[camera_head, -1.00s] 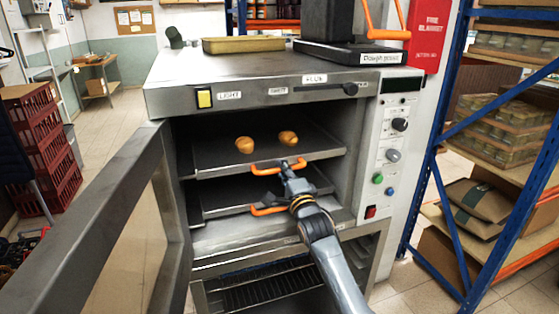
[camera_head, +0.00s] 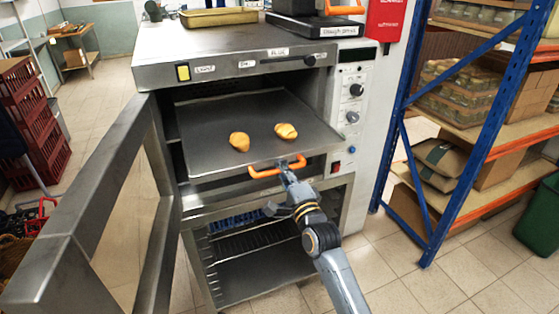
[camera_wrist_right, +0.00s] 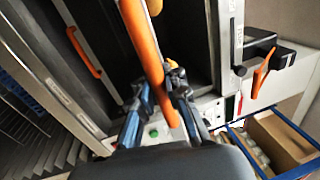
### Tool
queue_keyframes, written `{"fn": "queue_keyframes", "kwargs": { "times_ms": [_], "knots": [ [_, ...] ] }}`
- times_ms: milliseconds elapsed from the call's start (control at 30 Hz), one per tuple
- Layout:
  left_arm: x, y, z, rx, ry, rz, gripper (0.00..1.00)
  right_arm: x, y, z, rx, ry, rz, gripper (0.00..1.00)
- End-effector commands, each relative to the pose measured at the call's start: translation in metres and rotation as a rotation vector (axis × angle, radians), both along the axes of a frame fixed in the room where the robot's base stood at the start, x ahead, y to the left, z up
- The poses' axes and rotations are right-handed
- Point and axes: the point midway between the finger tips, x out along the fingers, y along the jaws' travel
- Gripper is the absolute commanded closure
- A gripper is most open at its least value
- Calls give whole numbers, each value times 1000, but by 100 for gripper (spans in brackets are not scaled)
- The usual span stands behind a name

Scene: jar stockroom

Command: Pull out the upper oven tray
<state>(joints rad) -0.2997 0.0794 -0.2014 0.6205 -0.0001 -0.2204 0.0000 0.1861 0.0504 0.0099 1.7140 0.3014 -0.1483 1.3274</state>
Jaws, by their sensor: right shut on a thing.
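The upper oven tray (camera_head: 215,150) is a dark metal sheet that sticks out of the oven (camera_head: 230,62) toward me, with two golden-brown baked pieces (camera_head: 262,135) on it. Its orange handle (camera_head: 265,173) is at the front edge. My right gripper (camera_head: 284,170) is shut on this handle. In the right wrist view the orange handle (camera_wrist_right: 146,50) runs between the fingers of the right gripper (camera_wrist_right: 160,95). The lower tray is mostly hidden under the upper one in the head view; an orange handle (camera_wrist_right: 84,52) shows at the left of the wrist view. My left gripper is not in view.
The oven door (camera_head: 120,200) stands open on the left. A lower compartment with wire racks (camera_head: 255,240) is below. A blue-framed shelf (camera_head: 460,150) with jars and boxes stands on the right. Tiled floor (camera_head: 400,275) is free in front of the shelf.

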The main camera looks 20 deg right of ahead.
Motion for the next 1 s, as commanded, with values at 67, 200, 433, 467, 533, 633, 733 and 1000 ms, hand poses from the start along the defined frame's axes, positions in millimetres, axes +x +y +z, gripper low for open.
{"fn": "queue_keyframes", "kwargs": {
  "times_ms": [67, 200, 433, 467, 533, 633, 733, 1000],
  "knots": [
    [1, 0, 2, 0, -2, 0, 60, -2, 0, -2, 1, 4, 1, 100],
    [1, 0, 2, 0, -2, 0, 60, -4, 0, -2, 0, 4, 1, 100],
    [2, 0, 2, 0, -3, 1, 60, -4, 0, -2, 0, 5, 1, 100],
    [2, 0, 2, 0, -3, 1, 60, -4, 0, -3, 0, 5, 1, 100],
    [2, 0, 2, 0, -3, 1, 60, -4, 0, -3, 0, 5, 1, 86],
    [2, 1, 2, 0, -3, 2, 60, -4, 0, -2, 0, 4, 1, 65],
    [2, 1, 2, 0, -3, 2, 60, -4, 0, -1, 0, 2, 0, 64],
    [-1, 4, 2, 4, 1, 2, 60, -6, 0, -1, 0, 1, 0, 64]
  ]
}}
